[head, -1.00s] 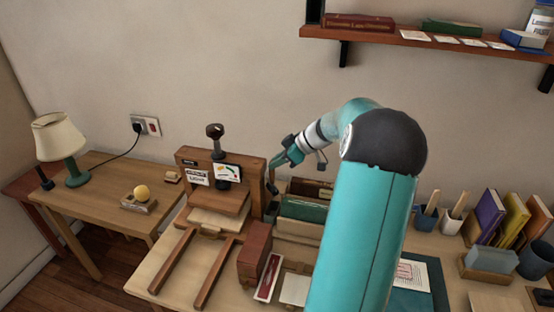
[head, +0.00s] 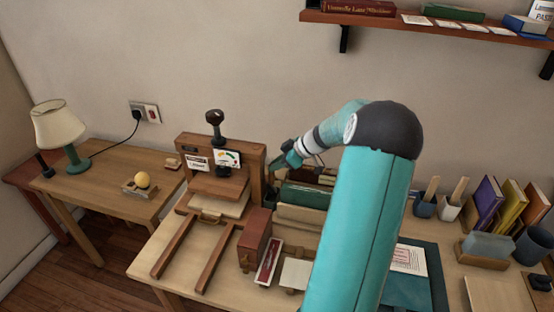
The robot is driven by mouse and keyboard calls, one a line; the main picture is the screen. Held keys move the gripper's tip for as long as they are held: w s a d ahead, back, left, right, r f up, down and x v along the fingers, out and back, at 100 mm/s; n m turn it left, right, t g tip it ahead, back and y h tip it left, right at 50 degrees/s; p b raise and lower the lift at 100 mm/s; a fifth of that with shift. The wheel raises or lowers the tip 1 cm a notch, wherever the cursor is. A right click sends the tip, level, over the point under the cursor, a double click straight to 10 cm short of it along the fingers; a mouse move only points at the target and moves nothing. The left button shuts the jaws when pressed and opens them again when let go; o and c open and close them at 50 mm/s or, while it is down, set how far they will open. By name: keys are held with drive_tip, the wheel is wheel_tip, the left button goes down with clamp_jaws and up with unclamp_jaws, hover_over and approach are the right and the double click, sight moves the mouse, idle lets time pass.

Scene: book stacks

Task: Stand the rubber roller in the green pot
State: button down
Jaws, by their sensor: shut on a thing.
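My gripper (head: 283,162) is at the end of the teal arm, just right of the wooden press and above the rack of boards. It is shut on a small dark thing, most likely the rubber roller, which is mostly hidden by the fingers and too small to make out. No pot reads clearly as green. A blue-grey pot (head: 424,208) and a white pot (head: 448,209), each holding a wooden-handled tool, stand at the right by the wall. A dark bluish pot (head: 533,254) stands at the far right. My gripper is well left of all three.
The wooden press (head: 222,172) stands close left of my gripper. The board rack (head: 303,195) is below it. Upright books (head: 488,204) stand behind the dark pot. A wall shelf (head: 440,25) hangs above. A lamp (head: 58,130) is on the left side table.

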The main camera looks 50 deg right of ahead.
sight(272, 178)
drive_tip(key=shift+s+f, duration=0.2)
drive_tip(key=shift+f, duration=2.3)
drive_tip(key=c, duration=1.7)
unclamp_jaws()
drive_tip(key=shift+c, duration=0.2)
drive_tip(key=o, duration=0.3)
drive_tip(key=shift+w+f, duration=0.1)
drive_tip(key=shift+w, duration=0.05)
drive_tip(key=shift+o, duration=1)
drive_tip(key=shift+d, duration=0.1)
drive_tip(key=shift+r, duration=0.3)
